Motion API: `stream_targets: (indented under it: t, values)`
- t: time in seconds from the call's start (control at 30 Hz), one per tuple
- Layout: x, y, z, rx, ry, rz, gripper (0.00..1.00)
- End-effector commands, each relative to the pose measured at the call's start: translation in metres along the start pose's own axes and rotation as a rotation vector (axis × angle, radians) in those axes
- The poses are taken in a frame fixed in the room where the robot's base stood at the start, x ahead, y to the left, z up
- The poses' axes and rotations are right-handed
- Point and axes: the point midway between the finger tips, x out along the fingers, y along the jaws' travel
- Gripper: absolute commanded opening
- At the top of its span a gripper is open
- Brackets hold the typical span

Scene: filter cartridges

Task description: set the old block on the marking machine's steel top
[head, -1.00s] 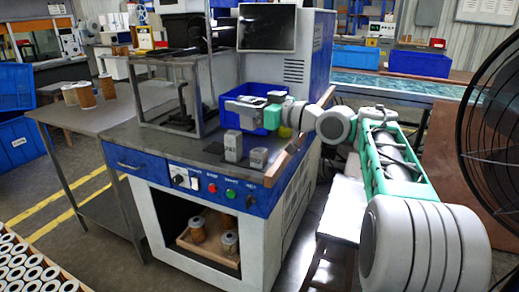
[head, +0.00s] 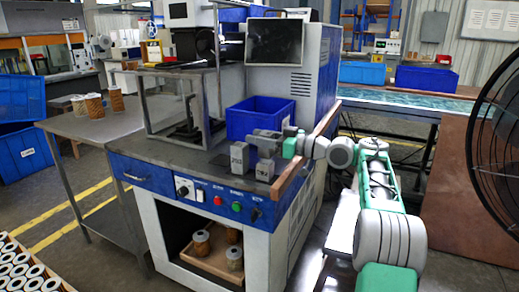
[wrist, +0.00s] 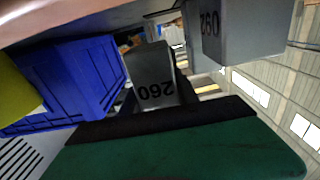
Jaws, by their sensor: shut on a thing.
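Two grey blocks marked with numbers show at the steel top's front right corner. The taller left block (head: 238,157) seems to be the one in my gripper (head: 256,138); the wrist view shows this block (wrist: 150,72), marked 260, against the black fingers. Its lower end is near the marking machine's steel top (head: 205,162); I cannot tell whether it touches. The second block (head: 265,171) stands to its right and nearer the front edge. It also shows large, marked 260, at upper right in the wrist view (wrist: 245,30).
A blue bin (head: 260,119) stands just behind the blocks. A metal frame (head: 150,108) stands to the left, and a wooden rail (head: 290,172) runs along the right edge. Cartridges (head: 95,105) stand on the side table. A black fan (head: 497,105) is at far right.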

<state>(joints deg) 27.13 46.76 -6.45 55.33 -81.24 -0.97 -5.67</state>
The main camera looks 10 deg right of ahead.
Motion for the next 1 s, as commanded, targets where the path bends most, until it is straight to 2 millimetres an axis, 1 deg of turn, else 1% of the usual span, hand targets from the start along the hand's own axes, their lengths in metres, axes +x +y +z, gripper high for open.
stream_targets:
  t: [0.03, 0.13, 0.2, 0.33, 0.47, 0.5, 0.77, 1.0]
  values:
    - [0.000, 0.002, 0.011, 0.002, 0.000, 0.000, 0.00]
    - [0.000, 0.001, 0.030, 0.003, 0.000, 0.001, 0.00]
    - [0.000, 0.001, 0.033, 0.002, 0.001, 0.001, 0.00]
    - [0.000, 0.001, 0.031, 0.001, 0.001, 0.001, 0.00]
    - [-0.001, 0.001, 0.034, 0.001, 0.001, 0.001, 0.00]
    - [-0.001, 0.001, 0.035, 0.003, -0.001, 0.002, 0.37]
    - [0.000, 0.001, 0.034, 0.003, -0.001, 0.002, 0.58]
    - [0.000, 0.001, 0.034, 0.002, -0.001, 0.001, 0.58]
